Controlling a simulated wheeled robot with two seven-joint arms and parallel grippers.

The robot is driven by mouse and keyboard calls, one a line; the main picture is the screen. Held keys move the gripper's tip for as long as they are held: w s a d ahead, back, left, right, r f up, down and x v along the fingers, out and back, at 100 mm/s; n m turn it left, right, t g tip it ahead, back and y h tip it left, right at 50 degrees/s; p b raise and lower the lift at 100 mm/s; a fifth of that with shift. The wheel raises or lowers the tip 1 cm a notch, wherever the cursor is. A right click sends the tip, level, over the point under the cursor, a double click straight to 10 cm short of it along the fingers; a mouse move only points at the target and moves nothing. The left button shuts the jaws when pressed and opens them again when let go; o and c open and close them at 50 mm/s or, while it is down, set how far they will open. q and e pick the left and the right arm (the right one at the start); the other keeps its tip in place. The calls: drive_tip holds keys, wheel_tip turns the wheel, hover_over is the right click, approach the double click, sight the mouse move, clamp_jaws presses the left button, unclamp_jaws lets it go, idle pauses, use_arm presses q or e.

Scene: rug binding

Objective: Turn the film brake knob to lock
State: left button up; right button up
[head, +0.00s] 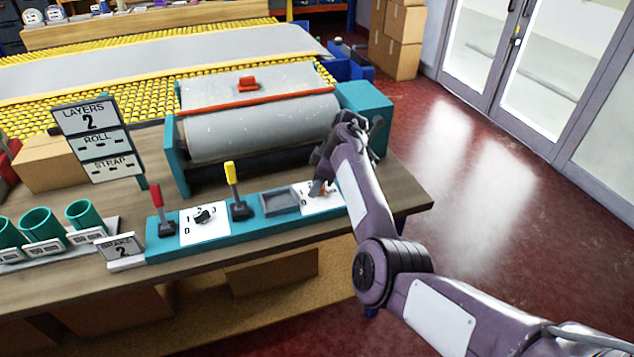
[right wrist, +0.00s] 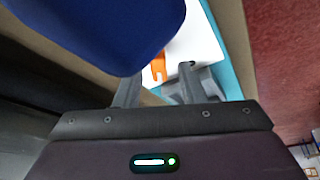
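A teal control console (head: 245,228) runs along the front of the bench. At its right end is a white panel (head: 327,208) with an orange knob (head: 321,188), mostly covered by my right gripper (head: 318,187). Left of it, another white panel carries a black knob (head: 204,216); I cannot tell which is the film brake knob. In the right wrist view the orange knob (right wrist: 158,67) shows beyond and between the fingers, which stand apart (right wrist: 158,92). A large blue shape (right wrist: 100,30) hides part of the left finger. My left gripper is out of view.
A red lever (head: 157,200) and a yellow lever (head: 232,180) stand on the console. A grey film roll (head: 260,128) in a teal frame stands behind. Open red floor (head: 450,170) lies to the right.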

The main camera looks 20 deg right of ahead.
drive_tip(key=c, duration=0.7)
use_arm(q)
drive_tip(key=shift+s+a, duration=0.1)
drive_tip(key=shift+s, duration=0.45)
use_arm(e)
clamp_jaws()
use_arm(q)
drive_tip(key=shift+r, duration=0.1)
